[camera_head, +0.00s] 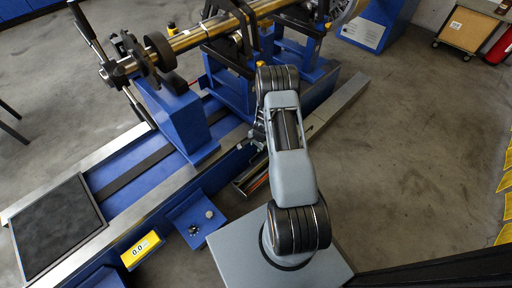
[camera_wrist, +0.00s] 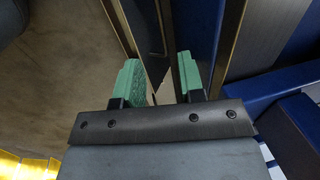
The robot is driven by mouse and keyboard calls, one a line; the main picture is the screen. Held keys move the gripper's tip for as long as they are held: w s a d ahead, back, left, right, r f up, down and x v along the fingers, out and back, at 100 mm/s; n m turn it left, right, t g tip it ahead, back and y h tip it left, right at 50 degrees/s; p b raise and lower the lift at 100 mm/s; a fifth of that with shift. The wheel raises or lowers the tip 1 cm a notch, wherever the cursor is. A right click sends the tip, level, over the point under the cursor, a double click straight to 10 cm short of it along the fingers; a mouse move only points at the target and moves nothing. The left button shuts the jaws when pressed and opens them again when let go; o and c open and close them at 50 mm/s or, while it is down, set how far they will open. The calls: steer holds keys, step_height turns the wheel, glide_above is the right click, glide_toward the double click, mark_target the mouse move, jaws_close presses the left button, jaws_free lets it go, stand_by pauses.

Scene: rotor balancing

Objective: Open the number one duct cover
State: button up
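My gripper (camera_wrist: 159,84) shows two green fingers in the wrist view, apart with a gap and nothing held between them. Beyond the fingertips lie long narrow dark strips with brown edges (camera_wrist: 150,35), running away from me; the right finger appears close to one, but contact is not clear. A short trough-like piece with steel and orange inside (camera_head: 252,176) shows low beside the bed, left of my arm. I can read no number marking a duct cover.
The blue balancing machine (camera_head: 185,120) carries a brass-coloured shaft (camera_head: 212,32). A small blue tray with small parts (camera_head: 197,215) and a yellow display (camera_head: 140,249) sit at its near side.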

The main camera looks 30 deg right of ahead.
mark_target(260, 161)
steer(key=shift+s+r, duration=0.1)
steer(key=shift+r, duration=0.5)
steer(key=shift+c, duration=0.2)
steer(key=shift+s+d, duration=0.2)
steer(key=shift+c, duration=0.8)
steer(key=s+d+f, duration=0.1)
steer(key=s+d+f+n+h+p, duration=0.1)
steer(key=s+d, duration=0.1)
steer(key=s+d+f+n+p, duration=0.1)
steer(key=s+d, duration=0.1)
steer(key=shift+d+f+h, duration=0.25)
steer(key=shift+h, duration=0.05)
jaws_close()
steer(key=w+a+f+b, duration=0.1)
steer(key=w+f, duration=0.1)
steer(key=f, duration=0.1)
steer(key=w+a+f+m+t+y+b, duration=0.1)
steer(key=w+f, duration=0.1)
steer(key=f, duration=0.1)
steer(key=w+a+f+m+t+y+b, duration=0.1)
steer(key=w+a+f+b, duration=0.1)
steer(key=f, duration=0.1)
steer(key=shift+f, duration=0.35)
